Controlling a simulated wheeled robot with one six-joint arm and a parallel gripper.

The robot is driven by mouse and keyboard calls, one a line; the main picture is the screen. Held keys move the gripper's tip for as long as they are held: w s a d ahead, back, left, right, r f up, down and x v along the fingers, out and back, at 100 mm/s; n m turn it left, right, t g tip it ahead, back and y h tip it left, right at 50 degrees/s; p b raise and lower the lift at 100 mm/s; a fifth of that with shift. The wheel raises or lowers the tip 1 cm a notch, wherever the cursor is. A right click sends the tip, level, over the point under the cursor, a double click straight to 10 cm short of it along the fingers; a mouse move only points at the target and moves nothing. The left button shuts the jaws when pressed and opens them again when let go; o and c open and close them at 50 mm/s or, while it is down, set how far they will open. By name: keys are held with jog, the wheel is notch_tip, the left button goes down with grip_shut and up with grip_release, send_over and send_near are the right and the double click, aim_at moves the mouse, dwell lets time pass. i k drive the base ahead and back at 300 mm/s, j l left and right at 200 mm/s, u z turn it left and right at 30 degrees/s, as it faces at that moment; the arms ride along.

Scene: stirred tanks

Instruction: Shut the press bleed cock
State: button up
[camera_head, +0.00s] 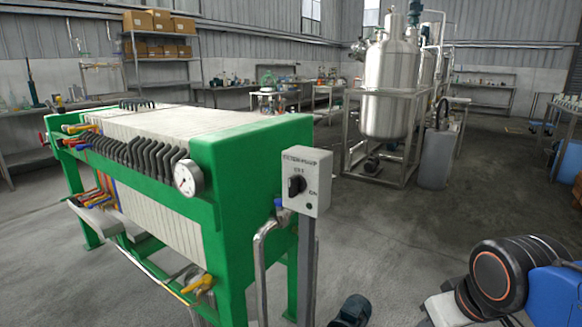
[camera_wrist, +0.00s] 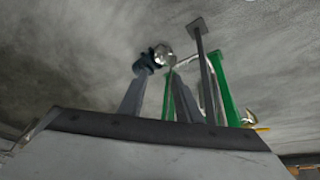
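The green filter press (camera_head: 255,160) stands at the left of the head view, with a pale plate pack and a round gauge. A cock with a yellow handle (camera_head: 199,284) sits low on its near end. More yellow, red and blue handles (camera_head: 78,128) line its far left side. No label shows which is the bleed cock, and I cannot tell how the handles are set. My gripper (camera_wrist: 157,76) shows only in the wrist view. Its two grey fingers are apart with nothing between them. A small yellow piece (camera_wrist: 262,129) shows at the right there, away from the fingers.
A grey switch box (camera_head: 306,180) on a post stands beside the press's near end, with a bent pipe (camera_head: 261,255) next to it. A dark motor (camera_head: 351,311) sits on the floor. Steel tanks (camera_head: 390,85) stand behind. The floor between the press and tanks is clear.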

aim_at(194, 286)
jog(key=i+j, duration=0.1)
jog(key=j, duration=0.3)
jog(key=i+j+u, duration=0.15)
jog(key=j, duration=0.2)
jog(key=i+j, duration=0.1)
jog(key=j, duration=0.3)
jog(key=i+j+u, duration=0.15)
jog(key=j, duration=0.25)
jog(key=i+j, duration=0.1)
jog(key=j, duration=0.25)
jog(key=u, duration=0.05)
